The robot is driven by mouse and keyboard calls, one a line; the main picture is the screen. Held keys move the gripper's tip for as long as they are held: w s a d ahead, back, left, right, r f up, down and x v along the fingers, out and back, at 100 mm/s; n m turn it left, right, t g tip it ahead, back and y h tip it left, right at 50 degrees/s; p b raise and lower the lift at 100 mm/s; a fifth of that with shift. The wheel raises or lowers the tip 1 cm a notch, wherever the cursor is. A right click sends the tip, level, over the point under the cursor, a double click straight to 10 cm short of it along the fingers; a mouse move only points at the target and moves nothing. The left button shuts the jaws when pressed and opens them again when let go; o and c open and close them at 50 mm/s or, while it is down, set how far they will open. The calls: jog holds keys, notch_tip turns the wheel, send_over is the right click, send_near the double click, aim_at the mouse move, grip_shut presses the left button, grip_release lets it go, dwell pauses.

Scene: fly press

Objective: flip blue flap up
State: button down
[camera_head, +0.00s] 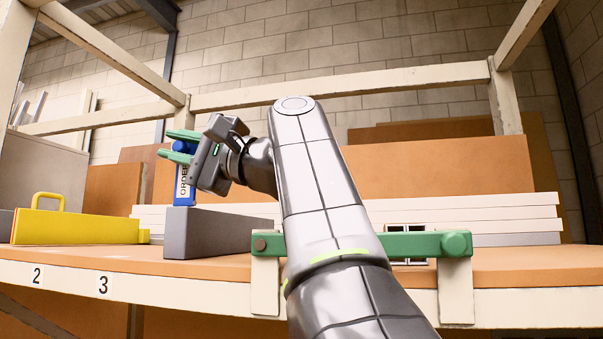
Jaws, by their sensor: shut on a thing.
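The blue flap (184,190) stands roughly upright at the left of the grey block (215,230), with a white label reading "ORDER" on it. My gripper (180,146) reaches in from the right with its green fingers closed around the top of the flap. Part of the flap's top is hidden by the fingers. I cannot see how the flap is hinged at its lower end.
A yellow case (75,227) with a handle sits to the left on the wooden bench (120,258). A green bar (415,245) on cream posts crosses the bench front, partly behind my arm. White boards (490,212) are stacked behind.

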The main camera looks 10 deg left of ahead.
aim_at(183, 148)
jog(key=shift+f, duration=0.2)
jog(key=c, duration=1.3)
grip_release()
jog(key=shift+r, duration=0.1)
jog(key=shift+c, duration=0.2)
jog(key=shift+d, duration=0.1)
jog(key=shift+b+v, duration=1)
jog(key=shift+v, duration=1.55)
jog(key=w+b+v, duration=0.1)
jog(key=b+v, duration=0.1)
jog(key=v, duration=0.6)
jog(key=shift+s+d, duration=0.25)
jog(key=shift+s, duration=0.35)
jog(key=shift+a, duration=0.15)
jog(key=shift+p+x, duration=1.2)
jog(key=shift+x, duration=3.15)
